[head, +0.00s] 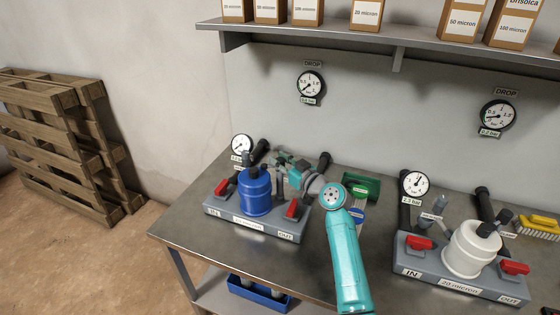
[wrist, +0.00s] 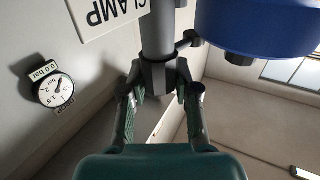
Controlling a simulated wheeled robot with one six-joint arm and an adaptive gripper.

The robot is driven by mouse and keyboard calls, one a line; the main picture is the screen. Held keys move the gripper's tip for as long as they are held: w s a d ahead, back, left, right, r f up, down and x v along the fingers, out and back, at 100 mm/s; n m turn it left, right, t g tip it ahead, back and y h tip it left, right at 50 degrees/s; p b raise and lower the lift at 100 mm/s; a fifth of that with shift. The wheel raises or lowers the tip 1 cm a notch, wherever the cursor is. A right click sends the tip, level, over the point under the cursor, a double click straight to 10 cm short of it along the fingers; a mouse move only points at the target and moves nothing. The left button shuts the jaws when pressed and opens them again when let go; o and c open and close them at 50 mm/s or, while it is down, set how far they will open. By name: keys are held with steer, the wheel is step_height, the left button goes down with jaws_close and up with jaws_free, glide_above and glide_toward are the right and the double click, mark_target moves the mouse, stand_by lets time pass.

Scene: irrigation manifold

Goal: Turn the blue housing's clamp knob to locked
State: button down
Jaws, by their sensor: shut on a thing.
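The blue housing (head: 256,192) stands upright on a grey base (head: 240,227) on the left part of the bench. In the head view my gripper (head: 281,160) is behind it, partly hidden among dark and teal parts. In the wrist view the blue housing (wrist: 255,28) is at the upper right. A white CLAMP plate (wrist: 110,18) is at the upper left, beside a grey post (wrist: 157,35). My gripper (wrist: 160,80) is shut on the grey clamp knob (wrist: 157,77) at the end of this post. Its locked or unlocked position cannot be told.
Red valve handles (head: 222,187) (head: 293,208) flank the blue housing. A gauge (head: 242,145) stands behind it. A white housing (head: 470,248) on its own base is at the right. A green tray (head: 361,187) lies behind my arm. A shelf (head: 400,42) with boxes hangs above.

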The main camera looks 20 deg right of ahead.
steer(key=n+g+y, duration=0.4)
steer(key=y, duration=0.1)
steer(key=shift+y, duration=0.3)
steer(key=shift+n+g+y, duration=0.5)
steer(key=shift+n+g, duration=0.2)
steer(key=shift+f, duration=0.1)
steer(key=c, duration=0.8)
jaws_free()
steer(key=v, duration=1.2)
steer(key=shift+w+d, duration=0.1)
steer(key=shift+w, duration=0.05)
